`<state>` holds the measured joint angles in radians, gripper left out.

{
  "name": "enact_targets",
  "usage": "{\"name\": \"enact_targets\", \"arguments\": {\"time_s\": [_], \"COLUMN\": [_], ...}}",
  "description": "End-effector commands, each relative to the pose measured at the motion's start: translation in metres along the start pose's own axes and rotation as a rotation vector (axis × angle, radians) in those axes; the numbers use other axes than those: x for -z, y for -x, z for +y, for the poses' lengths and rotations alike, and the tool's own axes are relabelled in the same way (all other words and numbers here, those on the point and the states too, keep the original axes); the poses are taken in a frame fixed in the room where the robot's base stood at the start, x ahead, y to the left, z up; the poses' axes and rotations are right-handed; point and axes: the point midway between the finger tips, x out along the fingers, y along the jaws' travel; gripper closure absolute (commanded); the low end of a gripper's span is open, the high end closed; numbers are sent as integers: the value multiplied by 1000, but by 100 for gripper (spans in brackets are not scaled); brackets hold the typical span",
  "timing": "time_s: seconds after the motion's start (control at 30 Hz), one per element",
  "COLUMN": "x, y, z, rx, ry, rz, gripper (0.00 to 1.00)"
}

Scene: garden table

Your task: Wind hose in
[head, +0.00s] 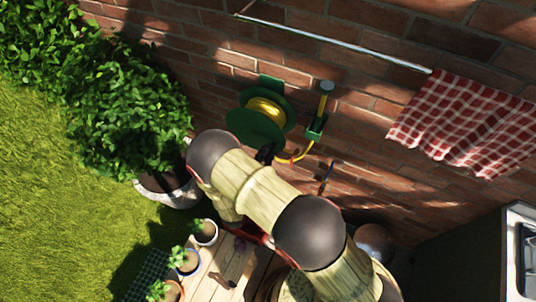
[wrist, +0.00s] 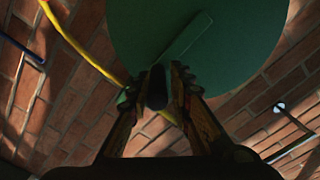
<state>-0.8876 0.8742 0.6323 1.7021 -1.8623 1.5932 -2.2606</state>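The green hose reel (head: 252,127) is on the brick wall, with yellow hose (head: 268,108) wound on it. A short loop of hose (head: 300,156) hangs from the reel up to a green holder (head: 315,128). A yellow piece with a grey end (head: 326,88) stands in the holder. In the wrist view the reel's green disc (wrist: 235,40) fills the top, with a crank arm (wrist: 187,38) across it. My gripper (wrist: 160,82) has its fingers close around the dark crank knob (wrist: 156,90) and appears shut on it. In the head view my arm partly hides the gripper.
A metal rail (head: 330,40) and a red checked cloth (head: 465,125) are on the wall. A leafy bush in a pot (head: 165,188) stands left. Small potted plants (head: 204,232) stand on the wooden table (head: 236,262) below my arm. A grey appliance (head: 480,255) is lower right.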

Motion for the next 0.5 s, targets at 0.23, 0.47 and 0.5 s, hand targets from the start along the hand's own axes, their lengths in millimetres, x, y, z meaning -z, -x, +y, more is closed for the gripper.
{"name": "enact_targets", "arguments": {"time_s": [0.23,0.47,0.5], "x": [0,0,0], "y": [0,0,1], "z": [1,2,2], "rx": [-2,-3,-3], "ry": [3,4,4], "rz": [-1,-1,-1], "gripper": [66,66,66]}}
